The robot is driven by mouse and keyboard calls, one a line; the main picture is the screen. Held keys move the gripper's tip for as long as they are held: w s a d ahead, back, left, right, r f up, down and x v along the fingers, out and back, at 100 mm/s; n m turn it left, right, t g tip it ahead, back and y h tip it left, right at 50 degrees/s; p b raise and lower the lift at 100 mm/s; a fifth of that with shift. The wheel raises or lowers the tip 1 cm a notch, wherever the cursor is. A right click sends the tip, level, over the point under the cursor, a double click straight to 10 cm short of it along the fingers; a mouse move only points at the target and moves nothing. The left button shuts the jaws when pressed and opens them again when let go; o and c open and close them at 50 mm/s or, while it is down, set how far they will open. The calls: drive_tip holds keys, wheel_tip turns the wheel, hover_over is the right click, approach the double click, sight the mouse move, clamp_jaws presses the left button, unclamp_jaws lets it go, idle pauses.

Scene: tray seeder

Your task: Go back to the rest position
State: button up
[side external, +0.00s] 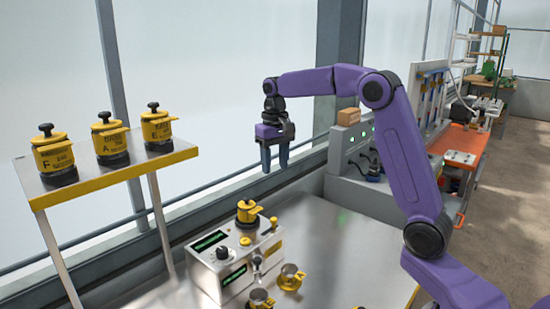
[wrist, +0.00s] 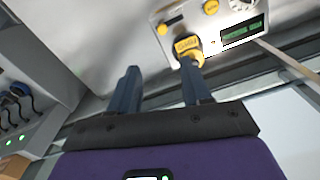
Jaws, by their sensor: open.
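My gripper (side external: 275,158) hangs in the air with its fingers pointing down, above and behind the seeder machine. In the wrist view its two blue-grey fingers (wrist: 162,88) are spread apart with nothing between them. The seeder machine (side external: 207,271) is a metal box with green displays, a dark knob and a yellow canister (side external: 247,212) on top. In the wrist view the machine (wrist: 220,22) is at the top right, and the canister (wrist: 188,48) appears just beyond the right finger. No marked rest position can be seen.
A raised shelf (side external: 120,175) at the left holds yellow canisters F, A and E (side external: 108,137). Small yellow-handled cups (side external: 290,278) stand in front of the machine. A grey console with green lights (side external: 362,165) is at the right. The bench (side external: 345,245) between is mostly clear.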

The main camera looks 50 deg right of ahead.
drive_tip(key=shift+r, duration=0.6)
drive_tip(key=shift+a, duration=0.1)
drive_tip(key=s+a+f+n, duration=0.3)
drive_tip(key=s+a+n, duration=0.4)
drive_tip(key=s+a, duration=0.75)
drive_tip(key=s+d+f+n, duration=0.1)
drive_tip(key=s+f+n, duration=0.2)
drive_tip(key=s, duration=0.8)
drive_tip(key=s+d+f+n, duration=0.1)
drive_tip(key=s+f+n, duration=0.2)
drive_tip(key=s, duration=0.7)
drive_tip(key=n, duration=0.2)
drive_tip(key=shift+s+d+f+n, duration=0.15)
drive_tip(key=shift+s+f+n, duration=0.15)
drive_tip(key=shift+s, duration=0.1)
